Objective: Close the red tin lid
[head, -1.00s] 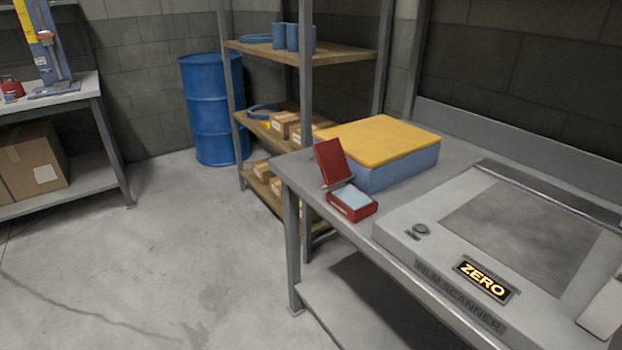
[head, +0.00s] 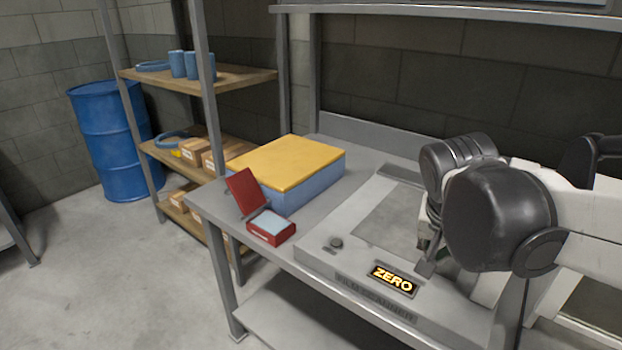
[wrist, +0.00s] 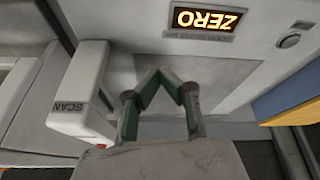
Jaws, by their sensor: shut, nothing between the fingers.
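The red tin (head: 271,230) stands near the left end of the grey table. Its red lid (head: 244,193) is open, tilted up and back on the far left side, and a pale blue content shows inside. My gripper (head: 425,268) is over the film scanner, to the right of the tin and apart from it; my arm partly hides it in the head view. In the wrist view the fingers of my gripper (wrist: 160,72) meet at their tips with nothing between them. The tin and lid are not in the wrist view.
A blue box with a yellow top (head: 290,165) stands right behind the tin. The film scanner (head: 340,262) with its ZERO display (head: 393,281) fills the table to the right. A shelf (head: 205,80) and a blue barrel (head: 108,140) stand at the left.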

